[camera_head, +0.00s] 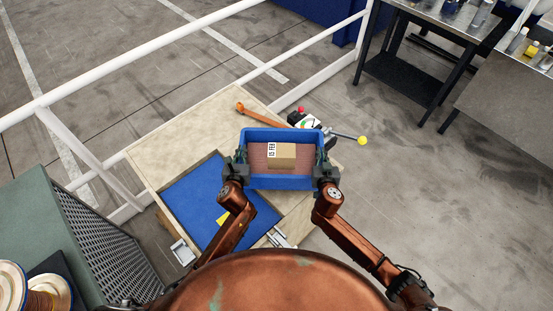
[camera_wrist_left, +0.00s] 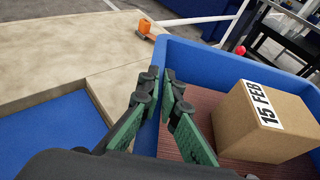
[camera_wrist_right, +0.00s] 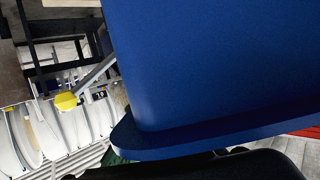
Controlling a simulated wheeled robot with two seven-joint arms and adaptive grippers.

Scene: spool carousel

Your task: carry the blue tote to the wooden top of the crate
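The blue tote (camera_head: 252,180) is upright between my two grippers. It overlaps the right part of the crate's wooden top (camera_head: 195,122); I cannot tell whether it touches the wood. A cardboard box labelled 15 FEB (camera_head: 282,162) lies in the tote. My left gripper (camera_head: 239,162) is at the tote's left wall, and in the left wrist view its green fingers (camera_wrist_left: 163,95) straddle that wall. My right gripper (camera_head: 325,166) is at the right wall. In the right wrist view the tote (camera_wrist_right: 210,70) fills much of the picture and hides most of the fingers.
A blue panel with a yellow mark (camera_head: 190,208) lies left of the tote. An orange handle (camera_head: 240,107) and a yellow-knobbed lever (camera_head: 362,140) are near the tote's far side. White railings (camera_head: 170,38) run behind; a green cabinet (camera_head: 75,215) stands left.

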